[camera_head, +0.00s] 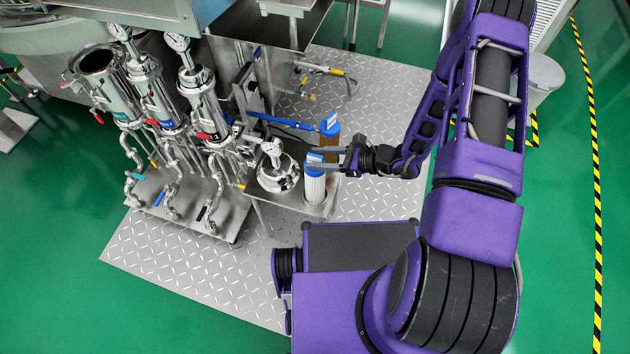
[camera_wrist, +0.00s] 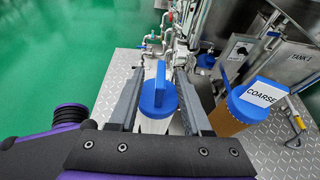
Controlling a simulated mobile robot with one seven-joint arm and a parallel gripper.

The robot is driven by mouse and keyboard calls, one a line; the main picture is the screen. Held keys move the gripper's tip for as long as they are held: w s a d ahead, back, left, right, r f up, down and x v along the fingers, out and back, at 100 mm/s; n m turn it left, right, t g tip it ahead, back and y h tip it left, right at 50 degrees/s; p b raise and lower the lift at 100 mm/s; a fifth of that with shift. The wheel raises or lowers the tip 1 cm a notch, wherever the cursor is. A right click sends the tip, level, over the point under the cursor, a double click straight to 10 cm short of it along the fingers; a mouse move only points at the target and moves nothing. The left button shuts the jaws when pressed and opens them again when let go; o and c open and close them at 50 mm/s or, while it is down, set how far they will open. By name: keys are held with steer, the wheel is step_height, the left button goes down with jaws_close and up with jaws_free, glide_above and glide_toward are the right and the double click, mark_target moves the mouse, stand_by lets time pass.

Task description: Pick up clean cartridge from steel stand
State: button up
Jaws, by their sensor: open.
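The clean cartridge (camera_head: 315,188) is white with a blue cap and stands upright on the small steel stand (camera_head: 333,192). A brown cartridge (camera_head: 329,140) with a blue cap stands just behind it. In the wrist view, the white cartridge (camera_wrist: 155,124) shows its blue cap and raised handle between my fingers; the brown one (camera_wrist: 236,112), labelled COARSE, is outside them to the right. My gripper (camera_head: 314,158) is open, its fingers reaching left on either side of the white cartridge's cap. Whether either finger touches the cap I cannot tell.
A round steel housing with a gauge (camera_head: 278,172) stands left of the white cartridge. Several steel filter housings (camera_head: 160,103) with pipes and valves stand further left. A blue-handled bar (camera_head: 283,122) lies behind. The patterned steel floor plate (camera_head: 210,275) is clear in front.

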steer(key=shift+w+a+f, duration=0.2)
steer(key=shift+a+f, duration=0.1)
steer(key=shift+a, duration=0.25)
jaws_close()
stand_by(1.0)
